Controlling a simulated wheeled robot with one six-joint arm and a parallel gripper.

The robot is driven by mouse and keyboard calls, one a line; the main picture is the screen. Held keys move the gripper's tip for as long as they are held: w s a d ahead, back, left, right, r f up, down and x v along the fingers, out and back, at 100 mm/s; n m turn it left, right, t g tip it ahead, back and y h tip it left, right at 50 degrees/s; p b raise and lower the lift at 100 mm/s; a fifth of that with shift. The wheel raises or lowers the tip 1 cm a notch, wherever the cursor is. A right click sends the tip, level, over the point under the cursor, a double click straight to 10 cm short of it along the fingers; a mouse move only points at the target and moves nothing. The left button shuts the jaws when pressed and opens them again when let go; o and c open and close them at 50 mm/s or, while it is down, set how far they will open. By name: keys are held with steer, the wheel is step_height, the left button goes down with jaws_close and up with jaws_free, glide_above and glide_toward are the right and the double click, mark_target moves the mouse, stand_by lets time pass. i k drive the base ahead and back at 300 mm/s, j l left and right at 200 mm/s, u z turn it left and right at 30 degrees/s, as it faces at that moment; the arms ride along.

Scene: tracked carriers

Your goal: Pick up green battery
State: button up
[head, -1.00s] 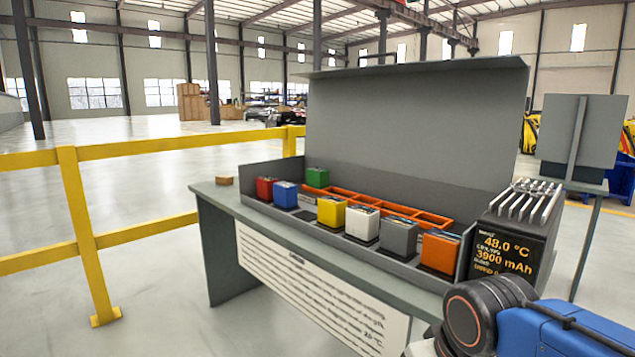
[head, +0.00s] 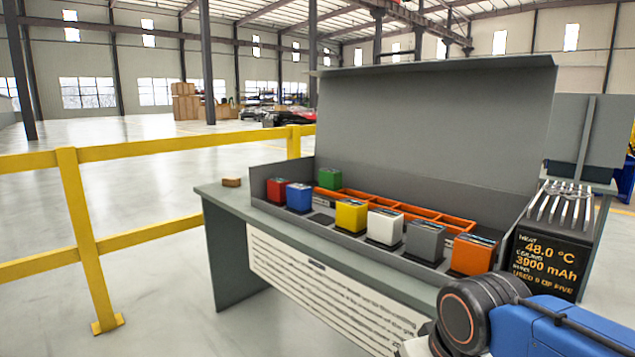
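The green battery (head: 330,178) is a small block at the back left of the open grey case (head: 440,100), behind the blue battery (head: 299,198). It stands at the left end of the orange divided rack (head: 400,211), and its lower part is partly hidden. My gripper is not in view; only a blue and black part of my arm shows at the lower right, apart from the batteries.
Red (head: 276,190), yellow (head: 351,215), white (head: 385,226), grey (head: 425,240) and orange (head: 473,254) batteries line the case's front. A finned display unit (head: 548,255) stands at its right end. A small brown block (head: 231,182) lies on the table's left end. A yellow railing (head: 85,240) stands left.

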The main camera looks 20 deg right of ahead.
mark_target(329, 180)
steer(key=i+j, duration=0.25)
steer(key=j, duration=0.15)
steer(key=i+j, duration=0.2)
steer(key=j, duration=0.2)
steer(key=i+j, duration=0.45)
steer(key=j, duration=0.3)
steer(key=i+j, duration=0.25)
steer(key=j, duration=0.15)
steer(key=i+j+z, duration=0.15)
steer(key=j+z, duration=0.15)
steer(key=i+j+z, duration=0.15)
steer(key=j+z, duration=0.2)
steer(key=i+j+z, duration=0.1)
steer(key=j+z, duration=0.2)
steer(key=j, duration=0.15)
